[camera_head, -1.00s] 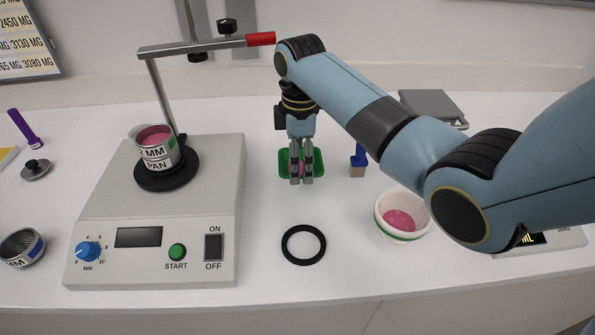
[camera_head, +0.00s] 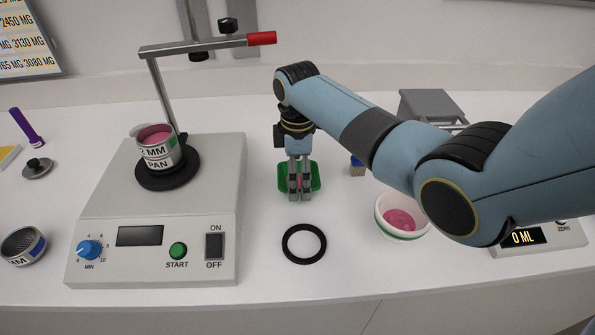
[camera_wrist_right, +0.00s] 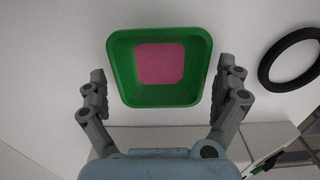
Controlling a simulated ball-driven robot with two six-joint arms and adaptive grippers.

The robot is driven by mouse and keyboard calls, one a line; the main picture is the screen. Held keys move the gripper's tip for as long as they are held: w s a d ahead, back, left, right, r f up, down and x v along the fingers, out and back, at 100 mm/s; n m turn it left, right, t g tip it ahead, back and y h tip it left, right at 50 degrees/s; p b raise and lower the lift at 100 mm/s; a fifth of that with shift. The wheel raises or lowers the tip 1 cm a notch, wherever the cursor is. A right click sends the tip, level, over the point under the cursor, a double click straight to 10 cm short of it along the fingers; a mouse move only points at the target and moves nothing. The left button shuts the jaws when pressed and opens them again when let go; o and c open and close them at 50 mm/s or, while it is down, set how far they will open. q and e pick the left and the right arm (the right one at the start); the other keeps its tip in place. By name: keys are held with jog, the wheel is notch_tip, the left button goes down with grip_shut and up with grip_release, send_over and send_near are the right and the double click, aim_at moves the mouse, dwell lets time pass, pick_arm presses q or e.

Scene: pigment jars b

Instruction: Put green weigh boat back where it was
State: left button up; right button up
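The green weigh boat (camera_head: 315,182) is just behind the black ring in the head view, with pink material in its middle. It also shows in the right wrist view (camera_wrist_right: 118,75), level and between the fingers. My right gripper (camera_head: 299,198) points down, with one finger at the near side of the boat; the far finger is hidden. My left gripper is out of view.
The black ring (camera_head: 287,247) lies in front on the white table. The shaker base (camera_head: 210,190) with a pan (camera_head: 160,155) stands left. A white bowl (camera_head: 382,228) with pink contents, a brush (camera_head: 358,168) and a scale (camera_head: 555,240) are right. My arm crosses above.

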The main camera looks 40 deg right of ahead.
jog(key=shift+r, duration=0.15)
notch_tip(320, 180, up, 12)
dwell(0.5)
dwell(0.4)
